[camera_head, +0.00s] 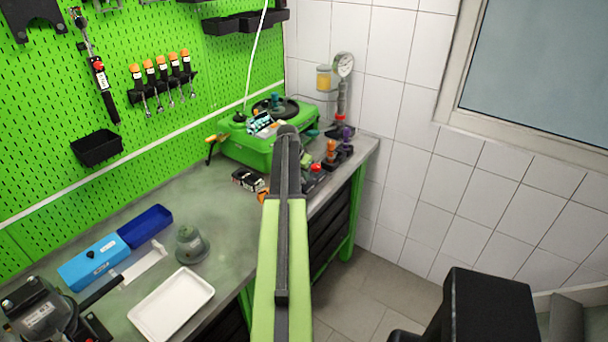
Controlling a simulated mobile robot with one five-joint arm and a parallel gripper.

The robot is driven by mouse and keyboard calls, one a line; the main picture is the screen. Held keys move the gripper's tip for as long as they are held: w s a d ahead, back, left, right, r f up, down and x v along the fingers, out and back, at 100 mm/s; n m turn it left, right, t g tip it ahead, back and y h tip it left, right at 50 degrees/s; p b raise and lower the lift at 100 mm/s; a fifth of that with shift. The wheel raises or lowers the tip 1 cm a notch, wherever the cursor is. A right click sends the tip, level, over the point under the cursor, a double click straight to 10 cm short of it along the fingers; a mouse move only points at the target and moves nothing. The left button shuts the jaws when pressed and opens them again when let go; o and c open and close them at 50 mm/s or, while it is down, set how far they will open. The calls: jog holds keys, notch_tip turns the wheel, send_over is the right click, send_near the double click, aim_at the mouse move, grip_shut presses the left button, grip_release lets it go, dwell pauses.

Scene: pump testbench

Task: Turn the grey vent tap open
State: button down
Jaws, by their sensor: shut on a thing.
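I cannot make out a grey vent tap for certain. My arm reaches from the bottom middle up to the far bench end and covers part of that area. My gripper is hidden beyond the arm's dark end, so its jaws and anything between them do not show. Just right of the arm's end are small fittings with coloured tops: a red one (316,168), an orange one (331,147) and a purple one (346,135). A pressure gauge (343,65) stands on a post behind them.
A green case (240,150) stands left of the arm's end. The workbench (222,202) holds a white tray (172,304), a blue box (94,262) and a grey-green bell-shaped part (190,245). A black box-like object (485,305) stands at lower right. Floor (350,290) shows beside the bench.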

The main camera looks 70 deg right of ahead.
jog(key=shift+s+d, duration=0.2)
jog(key=shift+d, duration=0.1)
jog(key=shift+a, duration=0.25)
jog(key=shift+a+f+n+t, duration=0.15)
jog(key=shift+n+t, duration=0.15)
jog(key=shift+n, duration=0.5)
jog(key=n, duration=0.2)
jog(key=n+t, duration=0.1)
jog(key=n, duration=0.1)
jog(key=shift+s+t, duration=0.15)
jog(key=shift+t, duration=0.15)
jog(key=n+t, duration=0.1)
jog(key=n, duration=0.3)
jog(key=shift+s+y, duration=0.1)
jog(key=shift+y, duration=0.2)
jog(key=n, duration=0.1)
jog(key=n+t, duration=0.1)
jog(key=n, duration=0.1)
jog(key=n+y, duration=0.1)
jog(key=shift+s+d+t, duration=0.1)
jog(key=shift+d+t, duration=0.2)
jog(key=shift+n+t+y, duration=0.3)
jog(key=shift+n+y, duration=0.5)
jog(key=shift+n, duration=1.3)
